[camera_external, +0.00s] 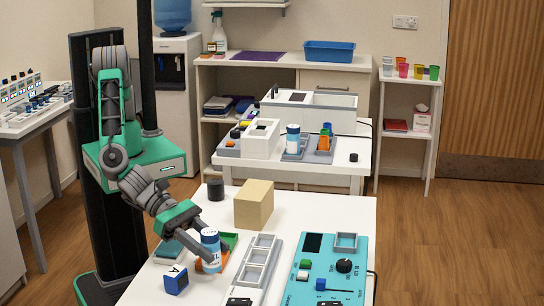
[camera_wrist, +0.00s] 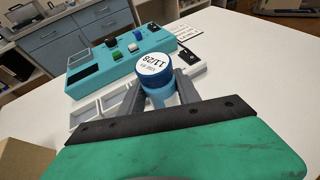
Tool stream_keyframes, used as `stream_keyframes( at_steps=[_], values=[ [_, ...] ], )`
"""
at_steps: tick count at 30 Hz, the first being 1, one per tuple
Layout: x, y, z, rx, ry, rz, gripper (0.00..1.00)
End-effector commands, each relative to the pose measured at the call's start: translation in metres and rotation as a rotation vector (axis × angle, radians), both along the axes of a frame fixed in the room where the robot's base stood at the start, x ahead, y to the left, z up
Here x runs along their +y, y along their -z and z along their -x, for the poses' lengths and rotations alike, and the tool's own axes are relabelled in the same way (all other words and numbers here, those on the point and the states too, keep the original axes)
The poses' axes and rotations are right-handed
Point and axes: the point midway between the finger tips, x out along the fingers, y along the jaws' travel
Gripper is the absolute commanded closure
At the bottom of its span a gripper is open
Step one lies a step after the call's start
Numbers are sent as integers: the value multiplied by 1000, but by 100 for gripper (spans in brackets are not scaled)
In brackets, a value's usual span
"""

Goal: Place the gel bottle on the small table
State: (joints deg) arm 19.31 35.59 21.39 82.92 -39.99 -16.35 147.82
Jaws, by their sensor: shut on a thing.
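The gel bottle (camera_external: 211,254) is white and blue with a blue cap and stands about upright over the left part of the front table. My gripper (camera_external: 207,240) is shut on it. In the wrist view the bottle's cap (camera_wrist: 154,64), with a white printed top, sits between the two grey fingers of my gripper (camera_wrist: 160,88). I cannot tell whether the bottle's base touches anything. A white table (camera_external: 350,174) stands behind the front one, and a narrow white stand (camera_external: 404,136) is at the back right. Which is the small table is unclear.
The front table (camera_external: 335,212) holds a tan block (camera_external: 254,204), a black cup (camera_external: 216,189), a grey compartment tray (camera_external: 259,262), a teal control panel (camera_external: 330,265) and a blue cube (camera_external: 176,281). Another blue-and-white bottle (camera_external: 293,140) stands on the table behind.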

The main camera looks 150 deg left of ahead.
Motion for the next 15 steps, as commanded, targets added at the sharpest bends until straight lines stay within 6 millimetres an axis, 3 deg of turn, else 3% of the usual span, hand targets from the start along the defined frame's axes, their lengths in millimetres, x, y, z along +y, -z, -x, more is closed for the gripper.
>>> stream_keyframes(
  at_steps=[5,15],
  values=[
    [0,28,0,1,0,0,100],
    [0,34,0,1,0,0,100]
  ],
)
